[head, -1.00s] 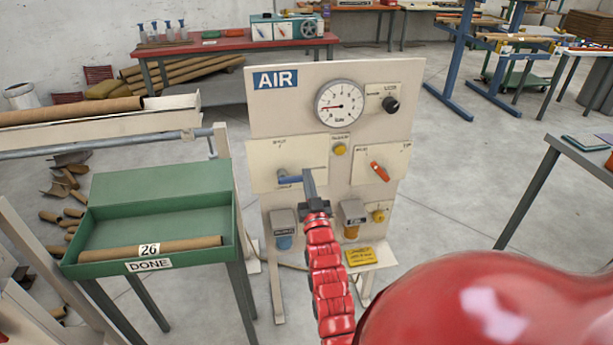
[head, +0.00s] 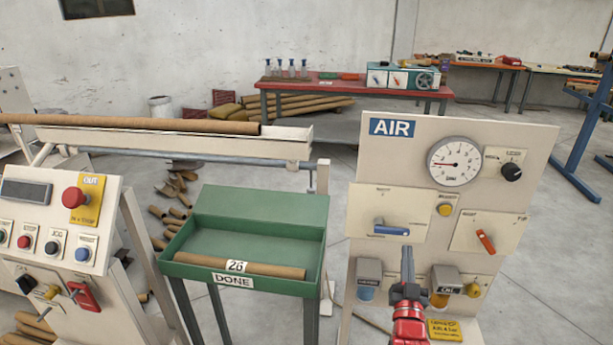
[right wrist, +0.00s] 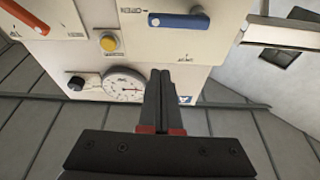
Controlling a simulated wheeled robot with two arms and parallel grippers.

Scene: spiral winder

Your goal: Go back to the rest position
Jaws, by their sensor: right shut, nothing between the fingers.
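My right gripper (head: 407,262) is shut and empty in front of the lower part of the AIR panel (head: 375,160). It points up, just below the blue lever (head: 392,230), and looks apart from it. The lever lies about level. In the right wrist view my shut fingers (right wrist: 167,75) reach toward the panel, with the blue lever (right wrist: 180,21) beyond their tips. The gauge (head: 455,162) needle points left. My left gripper is in neither view.
A green DONE tray (head: 258,213) with a cardboard tube (head: 255,268) stands left of the panel. A long tube (head: 130,124) lies on a rail behind it. A control console (head: 60,215) stands at far left. Open floor lies right of the panel.

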